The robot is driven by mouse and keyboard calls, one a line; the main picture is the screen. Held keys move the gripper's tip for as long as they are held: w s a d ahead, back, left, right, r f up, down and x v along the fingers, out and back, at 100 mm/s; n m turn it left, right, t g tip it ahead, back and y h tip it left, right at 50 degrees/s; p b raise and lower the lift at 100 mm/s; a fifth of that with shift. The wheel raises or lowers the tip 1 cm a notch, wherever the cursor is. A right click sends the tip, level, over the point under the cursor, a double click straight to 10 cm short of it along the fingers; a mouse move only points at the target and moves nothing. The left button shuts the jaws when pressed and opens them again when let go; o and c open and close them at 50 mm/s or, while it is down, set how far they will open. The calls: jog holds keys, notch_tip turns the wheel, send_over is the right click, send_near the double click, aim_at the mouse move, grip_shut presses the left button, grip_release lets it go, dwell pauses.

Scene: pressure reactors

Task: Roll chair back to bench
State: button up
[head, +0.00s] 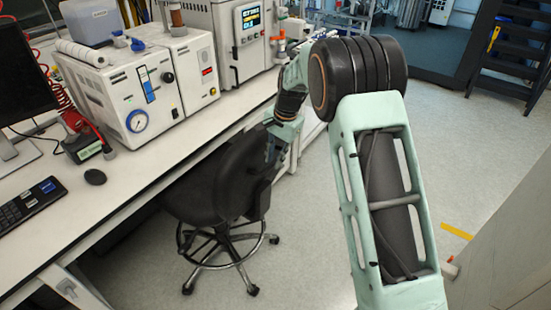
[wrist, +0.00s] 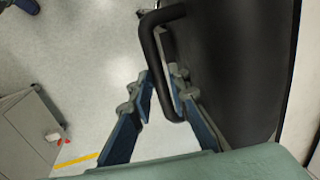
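The black office chair (head: 215,185) stands at the bench, its seat partly under the bench top, on a chrome base with a foot ring and casters. My gripper (head: 275,150) is at the right side of the chair's backrest, partly hidden by my arm in the head view. In the wrist view the dark backrest (wrist: 245,60) fills the right side, with a black loop handle (wrist: 149,45) on its edge. My gripper's two fingers (wrist: 162,82) lie on either side of the handle's bar. Whether both fingers press on it is unclear.
The white bench (head: 140,170) runs along the left with a keyboard (head: 32,203), a mouse (head: 95,177) and white instruments (head: 115,90). Grey floor (head: 310,240) is open behind the chair. A grey cabinet (head: 505,240) stands at right, near a yellow floor strip (head: 456,231).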

jog(key=shift+o, duration=1.3)
jog(key=shift+r, duration=0.1)
notch_tip(320, 180, up, 12)
jog(key=s+d, duration=0.1)
jog(key=d, duration=0.1)
jog(key=shift+s+f, duration=0.15)
jog(key=shift+f, duration=0.05)
